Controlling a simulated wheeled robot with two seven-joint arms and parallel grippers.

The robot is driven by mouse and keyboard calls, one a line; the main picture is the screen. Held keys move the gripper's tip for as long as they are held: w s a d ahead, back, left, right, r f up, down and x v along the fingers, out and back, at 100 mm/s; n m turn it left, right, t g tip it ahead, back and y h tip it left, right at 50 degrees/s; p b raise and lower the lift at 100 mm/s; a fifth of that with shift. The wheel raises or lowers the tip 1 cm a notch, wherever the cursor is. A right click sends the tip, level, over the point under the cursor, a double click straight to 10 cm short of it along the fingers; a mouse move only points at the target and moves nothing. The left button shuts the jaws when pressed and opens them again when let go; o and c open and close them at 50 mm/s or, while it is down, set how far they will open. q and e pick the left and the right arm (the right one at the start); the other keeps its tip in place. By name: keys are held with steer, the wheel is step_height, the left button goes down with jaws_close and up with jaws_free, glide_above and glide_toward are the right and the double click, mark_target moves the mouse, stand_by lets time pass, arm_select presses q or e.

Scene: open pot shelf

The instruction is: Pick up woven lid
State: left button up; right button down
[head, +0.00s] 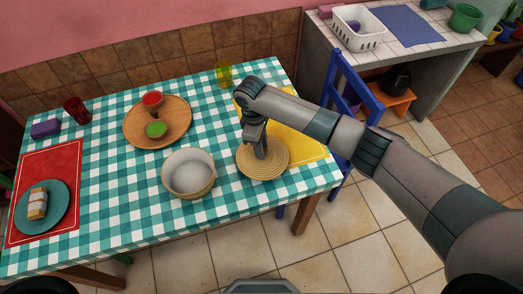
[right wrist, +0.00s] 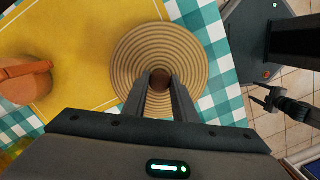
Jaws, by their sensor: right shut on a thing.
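The woven lid (head: 272,170) is a round tan disc of ringed weave at the right front of the table, partly over the yellow mat's edge. It also shows in the right wrist view (right wrist: 190,47), with a dark brown knob (right wrist: 160,78) at its centre. My right gripper (head: 260,153) comes down over the lid from above. In the right wrist view its two fingers (right wrist: 160,85) are shut on the knob. I cannot tell whether the lid touches the table. My left gripper does not show in the head view; a dark gripper (right wrist: 285,103) shows at the right of the right wrist view, its jaws unclear.
A white-lined woven bowl (head: 189,174) stands just left of the lid. A wooden tray (head: 182,112) holds red and green bowls. A yellow mat (head: 306,140) lies under my right arm. A blue chair (head: 352,75) stands at the table's right side.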

steer(key=shift+s+r+b, duration=0.2)
steer(key=shift+r+b, duration=0.2)
steer(key=shift+r, duration=0.8)
steer(key=s+d+r+b, duration=0.1)
steer(key=s+d+r, duration=0.1)
steer(key=s+r, duration=0.5)
steer(key=shift+s+d, duration=0.15)
steer(key=shift+s, duration=1.9)
